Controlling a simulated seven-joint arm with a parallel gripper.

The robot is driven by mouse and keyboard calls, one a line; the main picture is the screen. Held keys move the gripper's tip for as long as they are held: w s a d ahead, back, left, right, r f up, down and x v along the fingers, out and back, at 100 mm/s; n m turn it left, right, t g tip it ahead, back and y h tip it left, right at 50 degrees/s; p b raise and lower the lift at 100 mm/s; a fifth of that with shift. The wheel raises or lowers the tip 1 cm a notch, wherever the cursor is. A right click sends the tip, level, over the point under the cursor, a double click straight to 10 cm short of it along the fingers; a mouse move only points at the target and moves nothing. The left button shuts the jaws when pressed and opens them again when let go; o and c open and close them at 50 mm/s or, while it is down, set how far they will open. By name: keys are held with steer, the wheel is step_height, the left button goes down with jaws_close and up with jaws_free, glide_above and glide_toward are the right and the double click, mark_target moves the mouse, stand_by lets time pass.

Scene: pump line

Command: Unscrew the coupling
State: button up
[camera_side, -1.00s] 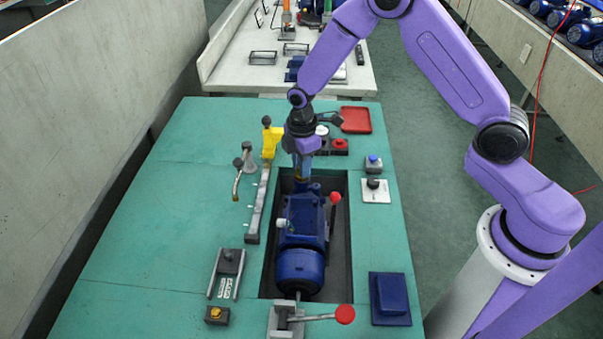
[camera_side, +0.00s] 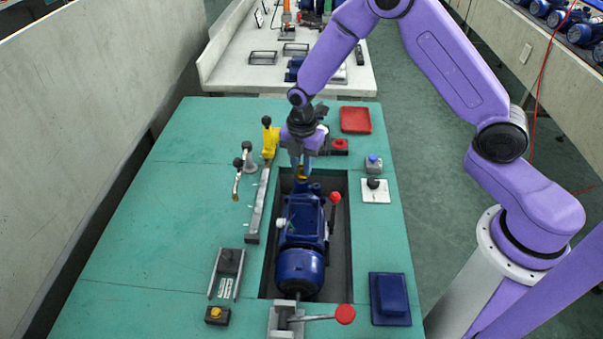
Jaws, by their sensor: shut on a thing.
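My gripper (camera_side: 301,170) points down at the far end of the blue pump (camera_side: 300,255), over the dark recess in the green bench.
A yellow upright piece (camera_side: 270,138) stands close left of my gripper, above a long grey rail (camera_side: 258,207). A red tray (camera_side: 356,120) lies at the back right. A red-knobbed clamp (camera_side: 344,314) is in front. The bench's left side is largely clear.

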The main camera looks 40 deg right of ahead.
stand_by(0.3)
steer(key=n, duration=0.7)
steer(key=n, duration=0.7)
stand_by(0.3)
steer(key=o, duration=0.7)
steer(key=shift+r, duration=0.15)
